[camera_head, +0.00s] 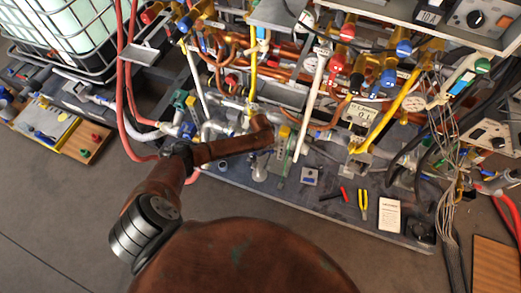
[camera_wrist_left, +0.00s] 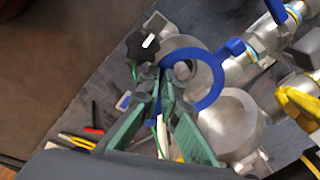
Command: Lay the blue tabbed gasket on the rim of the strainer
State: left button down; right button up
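The blue tabbed gasket (camera_wrist_left: 217,75) shows in the left wrist view as a flat ring at the tips of my left gripper (camera_wrist_left: 162,78). The green fingers come together at the ring's near left edge and appear shut on it, though the contact is partly hidden. Rounded silver metal bodies, probably including the strainer (camera_wrist_left: 230,118), lie behind and below the ring; I cannot tell whether the ring touches a rim. In the head view my left gripper (camera_head: 284,147) is over the bench among the pipes, and the gasket is too small to make out. My right gripper is not in view.
A black knob (camera_wrist_left: 143,44) is close beside the left fingertips. A yellow handle (camera_wrist_left: 297,105) and silver pipes stand at the right. Yellow pliers (camera_head: 363,203), a white card (camera_head: 389,214) and a small blue-grey box (camera_head: 309,176) lie on the bench front.

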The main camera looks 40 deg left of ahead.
aim_at(260, 159)
pick_arm(q)
jog(key=shift+f, duration=0.65)
jog(key=shift+f+b, duration=0.3)
jog(key=shift+b, duration=0.05)
jog(key=shift+f+b, duration=0.35)
jog(key=shift+f, duration=0.45)
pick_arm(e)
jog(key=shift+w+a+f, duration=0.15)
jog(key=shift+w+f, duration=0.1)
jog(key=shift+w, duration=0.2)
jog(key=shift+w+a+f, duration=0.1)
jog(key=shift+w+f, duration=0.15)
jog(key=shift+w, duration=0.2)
pick_arm(q)
jog(key=shift+p, duration=0.65)
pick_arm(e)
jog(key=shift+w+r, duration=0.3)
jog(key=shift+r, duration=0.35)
pick_arm(q)
jog(key=shift+f+b, duration=0.5)
jog(key=shift+f, duration=0.4)
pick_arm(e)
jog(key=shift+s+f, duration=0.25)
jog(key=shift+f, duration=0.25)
pick_arm(q)
jog(key=c, duration=2.1)
grip_release()
jog(key=shift+r, duration=0.1)
